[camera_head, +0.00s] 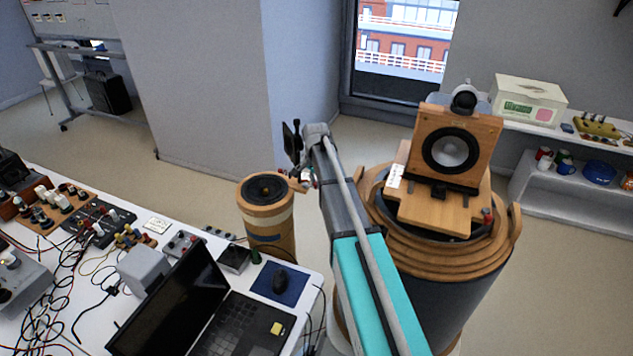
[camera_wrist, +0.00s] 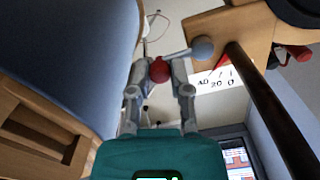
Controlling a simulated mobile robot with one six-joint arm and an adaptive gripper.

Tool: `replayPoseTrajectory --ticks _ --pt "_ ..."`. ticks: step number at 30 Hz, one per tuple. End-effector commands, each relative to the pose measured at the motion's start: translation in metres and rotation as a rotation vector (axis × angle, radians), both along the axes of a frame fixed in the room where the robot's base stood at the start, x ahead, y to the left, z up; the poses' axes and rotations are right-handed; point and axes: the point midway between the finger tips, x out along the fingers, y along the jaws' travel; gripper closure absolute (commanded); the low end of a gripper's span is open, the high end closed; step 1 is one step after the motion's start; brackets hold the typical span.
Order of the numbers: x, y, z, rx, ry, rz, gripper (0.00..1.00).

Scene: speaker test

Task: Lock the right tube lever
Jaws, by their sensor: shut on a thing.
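My gripper (camera_wrist: 159,68) has its two grey fingers closed around a red ball knob (camera_wrist: 160,71) in the wrist view. A thin grey rod with a grey ball end (camera_wrist: 202,48) lies just right of the fingers, beside a wooden piece (camera_wrist: 222,27). In the head view my gripper (camera_head: 308,179) is small, at the right edge of the narrow wooden tube (camera_head: 268,226) with a speaker on top. The large dark tube (camera_head: 440,290) with stacked wooden rings stands to the right, partly hidden by my arm. I cannot tell the lever's exact angle.
A wooden speaker box (camera_head: 485,135) stands on the large tube. A white bench (camera_head: 110,265) with a laptop (camera_head: 240,330), cables and devices fills the lower left. Shelves (camera_head: 570,195) stand at the right. A handwritten label (camera_wrist: 212,80) is close to the gripper.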

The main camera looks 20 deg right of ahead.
Motion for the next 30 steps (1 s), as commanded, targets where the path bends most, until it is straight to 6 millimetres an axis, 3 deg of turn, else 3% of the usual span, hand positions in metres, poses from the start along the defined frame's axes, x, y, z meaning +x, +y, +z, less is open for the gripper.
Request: replayPoseTrajectory --ticks 15,16,21,30 --pt "-0.0013 0.0008 -0.0001 -0.001 0.001 -0.027 1.0" --pt "-0.0013 0.0009 -0.0001 0.0 0.001 -0.027 0.69" --pt "-0.0013 0.0008 -0.0001 -0.001 0.001 -0.027 0.4" --pt "-0.0008 0.0008 0.0 0.0 0.0 -0.026 0.4"
